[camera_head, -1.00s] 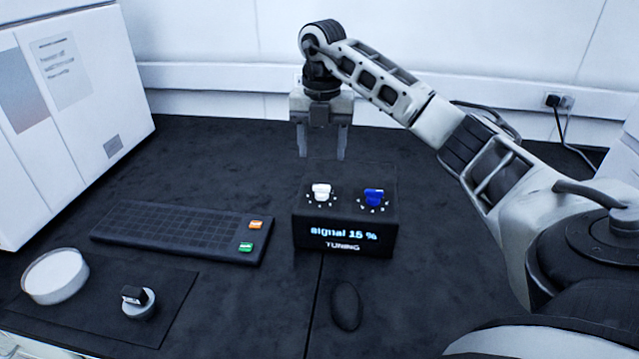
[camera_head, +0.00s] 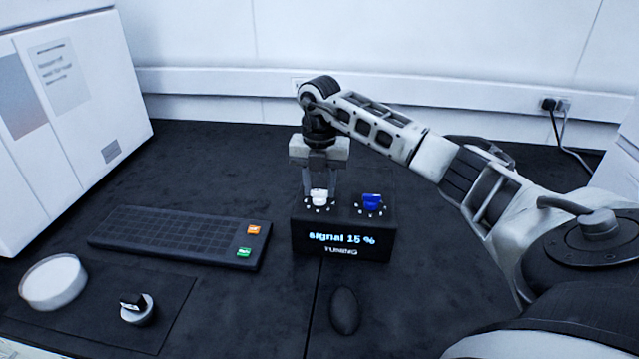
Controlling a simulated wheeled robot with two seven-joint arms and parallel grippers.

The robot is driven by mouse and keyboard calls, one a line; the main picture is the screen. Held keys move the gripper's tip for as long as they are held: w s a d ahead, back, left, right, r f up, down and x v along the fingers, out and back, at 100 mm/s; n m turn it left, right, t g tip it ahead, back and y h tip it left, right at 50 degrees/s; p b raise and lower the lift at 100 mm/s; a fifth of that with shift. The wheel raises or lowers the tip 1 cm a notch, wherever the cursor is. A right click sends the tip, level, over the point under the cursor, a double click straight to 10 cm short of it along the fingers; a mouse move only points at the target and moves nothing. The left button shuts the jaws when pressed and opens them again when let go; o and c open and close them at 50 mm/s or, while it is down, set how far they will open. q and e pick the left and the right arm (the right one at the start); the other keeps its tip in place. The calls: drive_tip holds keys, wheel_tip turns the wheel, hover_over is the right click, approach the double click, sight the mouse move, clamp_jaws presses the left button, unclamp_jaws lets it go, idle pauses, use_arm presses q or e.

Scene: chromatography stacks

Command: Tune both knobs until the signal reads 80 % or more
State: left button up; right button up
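The black tuning box (camera_head: 305,238) stands in the middle of the table. Its display (camera_head: 342,239) reads "signal 15 %", with "TUNING" below. On its top are a white knob (camera_head: 319,199) at left and a blue knob (camera_head: 372,202) at right. My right gripper (camera_head: 319,192) points straight down over the white knob, one finger on each side. The fingers have drawn in and look shut on the knob; the exact contact is too small to see. The blue knob is free. My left gripper is not in view.
A black keypad (camera_head: 170,236) with an orange and a green key lies left of the box. A black mouse-like object (camera_head: 344,311) lies in front. At front left, a mat (camera_head: 100,320) bears a white round dish (camera_head: 53,283) and a small knob-like piece (camera_head: 137,309).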

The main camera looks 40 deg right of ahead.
sight(319, 191)
drive_tip(key=shift+n, duration=0.3)
drive_tip(key=n+p, duration=0.1)
drive_tip(key=n, duration=0.2)
drive_tip(key=shift+r+n, duration=0.1)
drive_tip(key=shift+n, duration=0.2)
drive_tip(key=shift+n+p, duration=0.3)
drive_tip(key=shift+n, duration=1.9)
drive_tip(key=o, duration=1)
wheel_tip(319, 191, up, 16)
drive_tip(key=shift+f, duration=0.1)
